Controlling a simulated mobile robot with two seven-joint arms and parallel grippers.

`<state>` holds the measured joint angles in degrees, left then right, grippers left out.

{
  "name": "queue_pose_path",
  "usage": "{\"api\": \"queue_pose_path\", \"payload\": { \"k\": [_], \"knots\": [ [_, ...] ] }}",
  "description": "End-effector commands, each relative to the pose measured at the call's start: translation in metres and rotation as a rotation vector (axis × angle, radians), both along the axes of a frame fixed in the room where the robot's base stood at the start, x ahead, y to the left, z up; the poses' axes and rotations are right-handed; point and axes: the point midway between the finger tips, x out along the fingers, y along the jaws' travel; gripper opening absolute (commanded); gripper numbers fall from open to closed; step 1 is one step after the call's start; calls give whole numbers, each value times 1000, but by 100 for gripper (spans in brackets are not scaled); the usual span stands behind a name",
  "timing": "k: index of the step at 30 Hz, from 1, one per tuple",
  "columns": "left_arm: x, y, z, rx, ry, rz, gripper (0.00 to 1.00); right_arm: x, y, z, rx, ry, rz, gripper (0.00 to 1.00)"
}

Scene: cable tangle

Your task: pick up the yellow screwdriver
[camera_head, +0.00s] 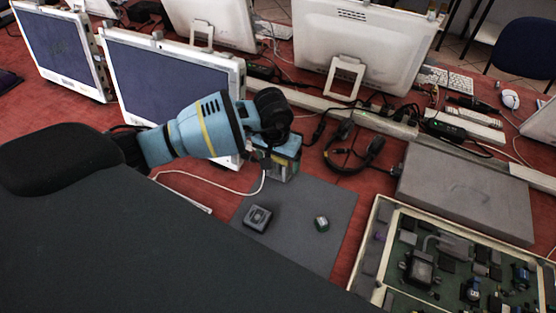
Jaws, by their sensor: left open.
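I cannot make out a yellow screwdriver in the head view; the yellow band on the blue arm is part of my own left arm. My left gripper (280,172) is open and points down over the back of a grey mat (318,197). Its fingers are small and partly hidden by my wrist, and I see nothing clearly held between them. My right gripper is not in view.
A grey box (466,190) and a cream-rimmed tray (364,250) of electronics are at the right. Black headphones (372,150), cables and monitors (358,45) stand behind.

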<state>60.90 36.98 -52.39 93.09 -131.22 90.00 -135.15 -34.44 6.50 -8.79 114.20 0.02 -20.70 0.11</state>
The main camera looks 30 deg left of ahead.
Motion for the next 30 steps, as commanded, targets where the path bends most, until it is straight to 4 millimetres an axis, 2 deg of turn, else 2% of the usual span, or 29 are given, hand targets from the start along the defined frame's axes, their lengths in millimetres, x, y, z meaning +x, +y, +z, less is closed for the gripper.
{"api": "queue_pose_path", "payload": {
  "k": [4,15,23,26,30],
  "knots": [
    [0,0,0,0,0,0,81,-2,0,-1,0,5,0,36],
    [0,0,1,0,0,1,34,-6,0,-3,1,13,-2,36],
    [1,0,4,0,-1,1,34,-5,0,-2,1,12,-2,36],
    [1,1,14,0,-2,1,34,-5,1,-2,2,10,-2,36],
    [1,0,38,0,-5,0,34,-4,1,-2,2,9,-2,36]
  ]
}}
